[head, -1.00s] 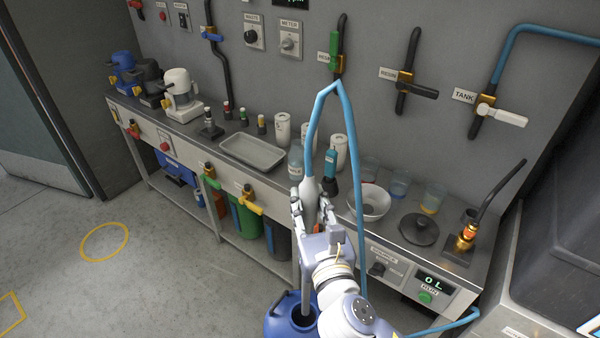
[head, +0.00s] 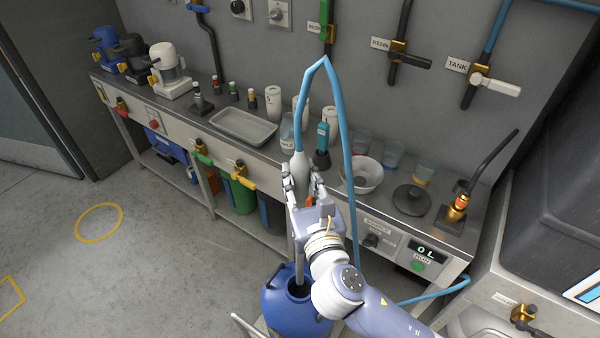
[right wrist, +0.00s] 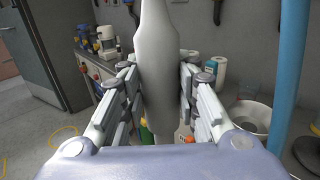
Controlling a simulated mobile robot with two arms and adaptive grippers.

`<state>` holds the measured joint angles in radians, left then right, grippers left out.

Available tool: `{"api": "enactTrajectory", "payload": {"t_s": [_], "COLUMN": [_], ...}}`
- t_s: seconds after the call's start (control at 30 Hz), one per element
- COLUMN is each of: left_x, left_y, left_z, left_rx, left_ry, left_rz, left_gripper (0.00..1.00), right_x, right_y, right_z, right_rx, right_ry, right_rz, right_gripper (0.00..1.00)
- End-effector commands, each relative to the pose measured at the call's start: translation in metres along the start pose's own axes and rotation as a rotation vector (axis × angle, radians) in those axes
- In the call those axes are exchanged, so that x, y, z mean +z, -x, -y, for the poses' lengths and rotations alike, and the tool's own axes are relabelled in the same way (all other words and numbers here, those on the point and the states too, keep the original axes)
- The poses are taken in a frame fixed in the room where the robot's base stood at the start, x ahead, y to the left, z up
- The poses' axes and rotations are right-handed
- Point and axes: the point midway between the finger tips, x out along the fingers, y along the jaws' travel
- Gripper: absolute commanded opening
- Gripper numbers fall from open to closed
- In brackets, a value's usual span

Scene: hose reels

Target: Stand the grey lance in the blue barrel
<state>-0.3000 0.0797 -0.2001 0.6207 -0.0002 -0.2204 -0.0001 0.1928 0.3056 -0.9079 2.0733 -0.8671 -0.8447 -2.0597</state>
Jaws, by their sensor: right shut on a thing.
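The grey lance (head: 299,165) is upright in my right gripper (head: 302,187), with a light blue hose looping up from its top. The right wrist view shows its pale grey body (right wrist: 157,60) between both fingers. Its thin lower tube runs down to the dark mouth of the blue barrel (head: 283,312). The tube's tip is hidden, and I cannot tell how deep it reaches. The barrel stands on the floor in front of the bench, partly covered by my right arm. My left gripper is not in view.
The bench (head: 205,124) behind holds a metal tray (head: 243,127), a white bowl (head: 362,175) and several bottles and cups. The blue hose (head: 343,125) hangs to the right of the lance. The floor at left, around a yellow ring (head: 99,223), is clear.

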Motion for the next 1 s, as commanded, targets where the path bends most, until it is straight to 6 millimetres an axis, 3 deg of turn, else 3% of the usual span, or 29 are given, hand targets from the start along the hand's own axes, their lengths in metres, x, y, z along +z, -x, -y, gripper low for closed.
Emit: {"api": "enactTrajectory", "payload": {"t_s": [0.6, 1.0], "left_x": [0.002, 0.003], "left_y": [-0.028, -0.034], "left_z": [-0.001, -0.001], "left_rx": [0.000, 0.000], "left_ry": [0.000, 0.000], "left_rz": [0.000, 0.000], "left_gripper": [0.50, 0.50], "right_x": [-0.050, -0.060], "right_y": [0.000, 0.000], "right_z": [0.000, 0.000], "right_rx": [0.000, 0.000], "right_ry": [0.001, 0.000], "right_rz": [0.003, 0.003], "right_gripper": [0.00, 0.00]}}
